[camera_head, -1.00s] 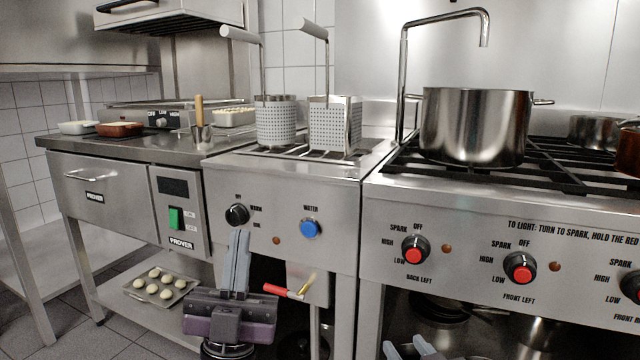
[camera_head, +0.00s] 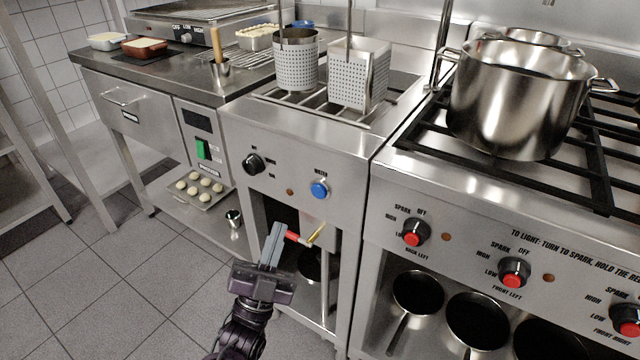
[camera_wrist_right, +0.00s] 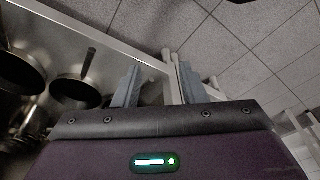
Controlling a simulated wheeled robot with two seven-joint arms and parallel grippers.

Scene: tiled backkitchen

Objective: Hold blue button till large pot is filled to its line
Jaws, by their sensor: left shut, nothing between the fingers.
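The blue button (camera_head: 319,190) sits under the WATER label on the front panel of the perforated-basket unit, right of a black knob. The large pot (camera_head: 518,100), steel with two side handles, stands on the range at right. Its fill line and water level cannot be made out. The tap pipe (camera_head: 441,45) rises beside the pot; its spout is out of view. My left gripper (camera_head: 276,233) is shut and empty, pointing up, below and left of the button, apart from it. My right gripper (camera_wrist_right: 158,82) is open and empty in the right wrist view, and outside the head view.
A red-handled brush (camera_head: 303,237) is at the unit's front, close to my left fingers. Perforated baskets (camera_head: 358,75) stand on top of the unit. Red-centred range knobs (camera_head: 415,232) line the front at right. Pans (camera_head: 418,292) sit below the range. The tiled floor at left is clear.

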